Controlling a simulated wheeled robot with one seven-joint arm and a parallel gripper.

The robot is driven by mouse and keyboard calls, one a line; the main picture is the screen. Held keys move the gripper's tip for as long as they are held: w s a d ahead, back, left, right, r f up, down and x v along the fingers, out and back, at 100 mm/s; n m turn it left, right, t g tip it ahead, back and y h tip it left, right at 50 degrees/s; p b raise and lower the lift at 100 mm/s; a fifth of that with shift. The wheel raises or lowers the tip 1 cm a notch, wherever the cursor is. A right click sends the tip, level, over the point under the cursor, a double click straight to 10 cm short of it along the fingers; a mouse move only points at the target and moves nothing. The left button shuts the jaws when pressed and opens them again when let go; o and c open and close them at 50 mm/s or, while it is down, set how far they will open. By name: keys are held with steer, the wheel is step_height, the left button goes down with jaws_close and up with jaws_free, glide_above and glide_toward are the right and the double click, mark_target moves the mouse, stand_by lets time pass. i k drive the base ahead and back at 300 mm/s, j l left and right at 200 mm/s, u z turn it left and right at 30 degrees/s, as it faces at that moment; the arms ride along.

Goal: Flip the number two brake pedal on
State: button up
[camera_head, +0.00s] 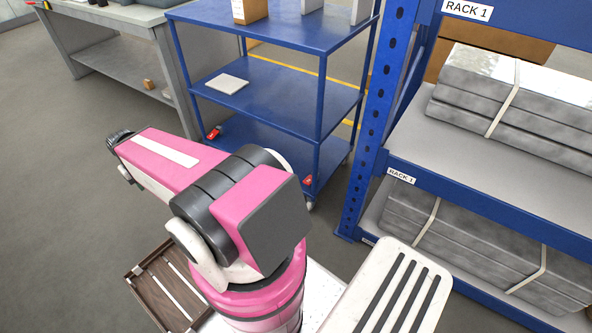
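A blue three-shelf cart (262,88) stands ahead of me on casters. A red brake pedal (213,132) shows at the cart's left corner, by the lower shelf. Another red brake pedal (308,181) shows at the near right corner, above a grey caster wheel (311,204). No number can be read on either pedal, and their tilt is too small to tell. My pink arm reaches to the left, in front of the cart and apart from both visible pedals. My gripper cannot be made out; the arm's far end is a dark joint at the left.
A blue rack (372,110) with strapped grey bundles (520,95) stands close on the right. A grey workbench (110,50) is at the back left. A white pad (227,84) lies on the cart's middle shelf. Grey floor (60,190) is clear on the left.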

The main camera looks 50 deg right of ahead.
mark_target(308, 180)
steer(key=l+z, duration=0.15)
steer(key=z, duration=2.2)
steer(key=k+j, duration=0.15)
steer(key=j, duration=0.2)
steer(key=k+j, duration=0.35)
steer(key=j, duration=0.3)
steer(key=k+j, duration=0.2)
steer(key=j+u, duration=0.05)
steer(key=j, duration=0.05)
